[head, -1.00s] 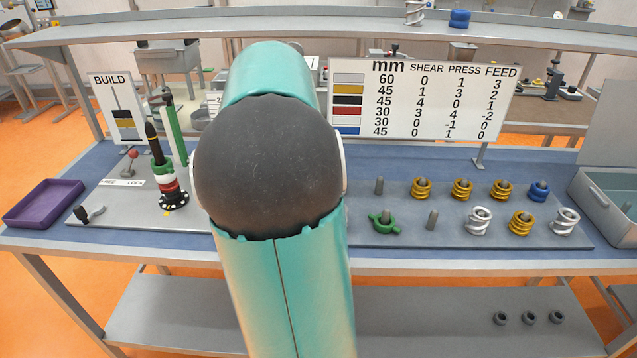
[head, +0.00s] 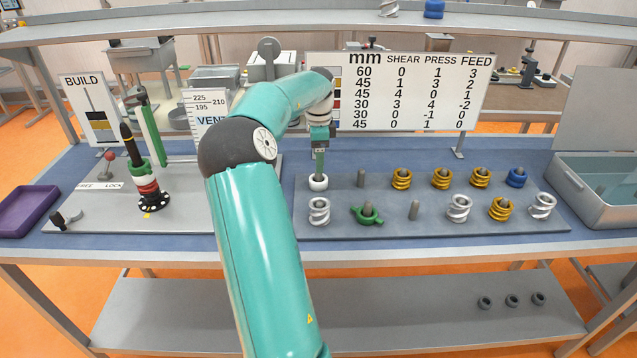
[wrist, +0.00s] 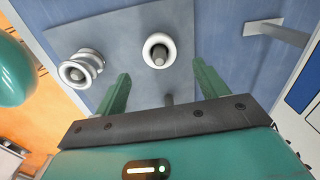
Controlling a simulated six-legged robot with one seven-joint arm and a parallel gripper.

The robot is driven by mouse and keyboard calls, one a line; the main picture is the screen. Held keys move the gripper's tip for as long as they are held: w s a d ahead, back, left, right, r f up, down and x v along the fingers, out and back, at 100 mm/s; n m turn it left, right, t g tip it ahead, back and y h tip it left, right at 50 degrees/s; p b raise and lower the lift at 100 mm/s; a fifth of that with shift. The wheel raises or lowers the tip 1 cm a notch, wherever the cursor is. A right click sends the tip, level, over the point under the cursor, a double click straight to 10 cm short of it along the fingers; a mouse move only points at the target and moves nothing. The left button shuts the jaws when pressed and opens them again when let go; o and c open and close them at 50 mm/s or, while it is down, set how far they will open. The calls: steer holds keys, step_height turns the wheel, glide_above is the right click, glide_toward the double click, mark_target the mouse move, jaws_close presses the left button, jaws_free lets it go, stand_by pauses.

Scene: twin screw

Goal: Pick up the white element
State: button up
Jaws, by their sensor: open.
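A smooth white ring-shaped element (head: 318,182) sits on the grey pegboard, at its back left corner. In the wrist view the white ring (wrist: 148,50) has a grey peg showing at its hole. My gripper (head: 319,172) points down above this ring. In the wrist view my gripper's green fingers (wrist: 162,80) are spread apart and empty, with the ring ahead, between their lines. A white coiled element (head: 319,211) stands just in front of the ring. It also shows at the left of the wrist view (wrist: 80,69). Two more white coils (head: 459,208) (head: 541,206) stand farther right.
A green winged piece (head: 366,216), yellow coils (head: 441,179) and a blue coil (head: 516,177) stand on the pegboard. A chart sign (head: 420,95) rises behind it. A build stack (head: 147,185) and purple tray (head: 28,208) are left; a grey case (head: 600,195) is right.

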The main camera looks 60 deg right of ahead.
mark_target(318, 175)
step_height(318, 175, down, 7)
steer(key=c, duration=1.1)
